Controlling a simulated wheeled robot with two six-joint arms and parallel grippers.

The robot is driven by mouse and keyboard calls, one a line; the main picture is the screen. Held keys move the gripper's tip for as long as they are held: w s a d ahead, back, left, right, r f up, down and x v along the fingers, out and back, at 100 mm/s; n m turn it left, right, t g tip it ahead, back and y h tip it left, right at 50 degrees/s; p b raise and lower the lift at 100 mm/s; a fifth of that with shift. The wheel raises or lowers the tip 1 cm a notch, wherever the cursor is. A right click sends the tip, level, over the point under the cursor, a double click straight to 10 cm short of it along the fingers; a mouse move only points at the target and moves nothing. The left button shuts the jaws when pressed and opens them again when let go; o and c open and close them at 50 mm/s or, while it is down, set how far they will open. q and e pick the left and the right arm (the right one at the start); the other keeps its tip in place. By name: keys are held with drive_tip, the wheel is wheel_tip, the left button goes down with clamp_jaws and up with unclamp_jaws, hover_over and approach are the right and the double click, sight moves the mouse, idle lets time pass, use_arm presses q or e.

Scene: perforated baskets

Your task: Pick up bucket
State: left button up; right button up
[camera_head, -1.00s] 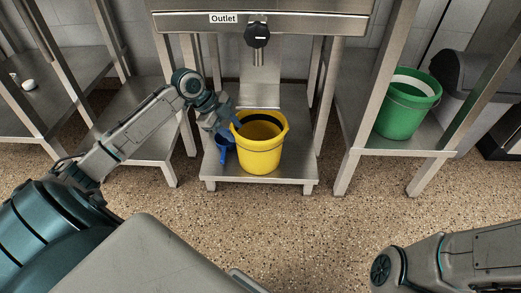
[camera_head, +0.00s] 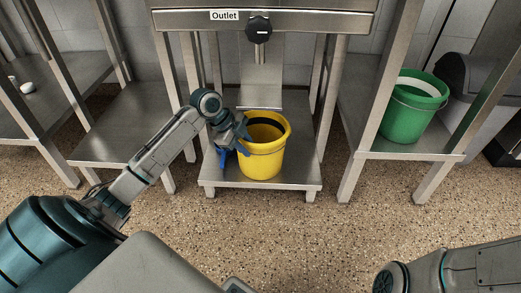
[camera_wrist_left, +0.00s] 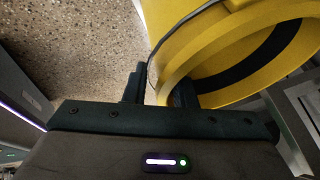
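The yellow bucket (camera_head: 262,160) stands upright on the low steel shelf under the outlet, its dark mouth facing up. In the left wrist view its wall and rim (camera_wrist_left: 215,50) fill the upper right. My left gripper (camera_head: 242,136) is at the bucket's left rim. In the left wrist view the gripper's fingers (camera_wrist_left: 160,92) are apart, one outside the bucket and the other partly hidden by the rim. The rim and a thin handle wire lie between them, with a small gap showing. My right gripper is out of view.
The outlet knob (camera_head: 259,29) hangs above the bucket. A green bucket (camera_head: 412,108) stands on the right shelf. Steel legs flank the bucket; the floor (camera_head: 300,230) in front is clear.

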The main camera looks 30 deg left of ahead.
use_arm(q)
clamp_jaws()
idle(1.2)
